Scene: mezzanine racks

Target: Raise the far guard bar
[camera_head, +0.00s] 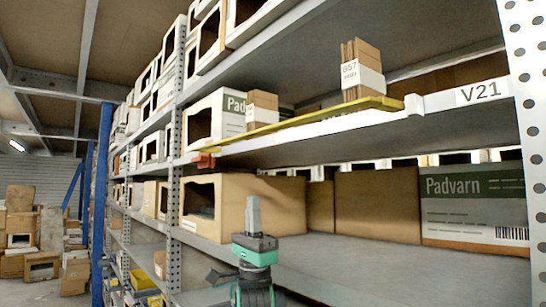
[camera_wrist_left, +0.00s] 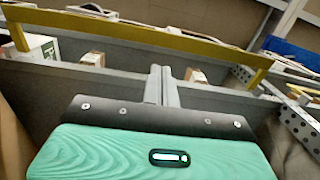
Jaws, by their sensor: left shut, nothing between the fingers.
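The yellow guard bar (camera_head: 310,122) runs along the front edge of the upper shelf, between a red piece (camera_head: 203,160) at its left end and a white bracket (camera_head: 413,104) at its right. In the left wrist view the bar (camera_wrist_left: 145,33) crosses the top of the picture, with bent ends at both sides. My left gripper (camera_head: 253,203) is shut and empty, with its fingers pointing up, below the bar and apart from it. Its closed fingers (camera_wrist_left: 162,72) also show in the left wrist view. My right gripper is not in view.
Small cartons (camera_head: 262,108) and a taller carton stack (camera_head: 362,70) stand behind the bar. Large boxes (camera_head: 378,205) fill the back of the lower shelf (camera_head: 375,262), whose front is bare. A perforated upright (camera_head: 530,90) stands at the right.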

